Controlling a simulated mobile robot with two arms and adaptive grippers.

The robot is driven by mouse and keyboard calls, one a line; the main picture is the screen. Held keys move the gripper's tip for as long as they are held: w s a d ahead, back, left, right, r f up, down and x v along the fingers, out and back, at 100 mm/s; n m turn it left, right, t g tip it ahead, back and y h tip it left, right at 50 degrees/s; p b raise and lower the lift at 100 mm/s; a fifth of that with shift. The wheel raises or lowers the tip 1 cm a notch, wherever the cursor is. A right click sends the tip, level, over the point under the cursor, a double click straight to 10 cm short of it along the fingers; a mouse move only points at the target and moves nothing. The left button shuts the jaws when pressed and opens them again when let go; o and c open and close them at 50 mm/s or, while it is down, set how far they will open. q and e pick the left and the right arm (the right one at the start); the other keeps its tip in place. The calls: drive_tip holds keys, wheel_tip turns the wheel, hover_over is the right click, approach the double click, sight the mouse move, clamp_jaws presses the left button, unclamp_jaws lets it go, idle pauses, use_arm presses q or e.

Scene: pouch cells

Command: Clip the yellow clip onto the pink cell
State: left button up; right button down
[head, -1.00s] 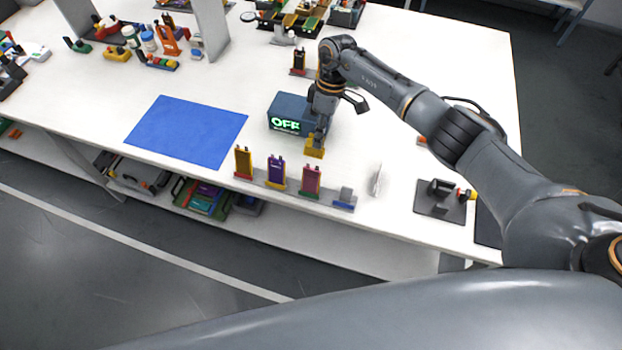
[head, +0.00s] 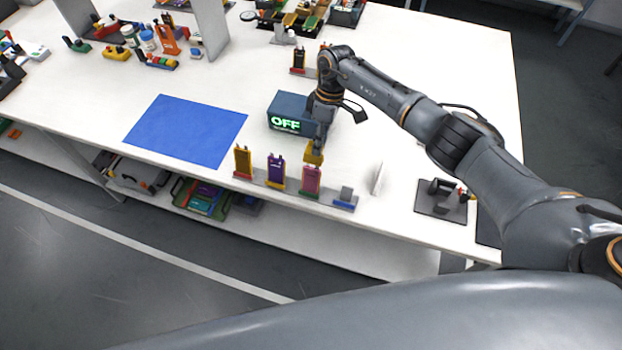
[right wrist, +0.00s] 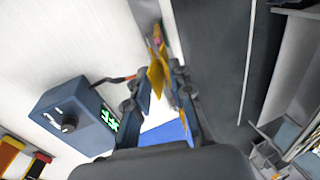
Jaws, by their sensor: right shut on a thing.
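The pink cell (head: 311,180) stands upright in a rack near the table's front edge, with a green base under it. My right gripper (head: 316,143) is shut on the yellow clip (head: 314,154) and holds it right above the top of the pink cell. In the head view I cannot tell whether the clip touches the cell's tabs. In the right wrist view the yellow clip (right wrist: 156,75) sits between the fingers (right wrist: 163,88), and the pink cell is mostly hidden behind it. My left gripper is not in view.
A tester box (head: 289,115) reading OFF is close behind the gripper. A blue mat (head: 186,130) lies left.

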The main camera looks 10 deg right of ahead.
drive_tip(key=shift+f, duration=0.2)
drive_tip(key=shift+s+a+f, duration=0.1)
drive_tip(key=shift+s+f, duration=0.1)
drive_tip(key=shift+f, duration=0.4)
drive_tip(key=shift+f, duration=0.1)
drive_tip(key=c, duration=0.8)
unclamp_jaws()
drive_tip(key=shift+o, duration=0.2)
drive_tip(key=shift+r, duration=0.2)
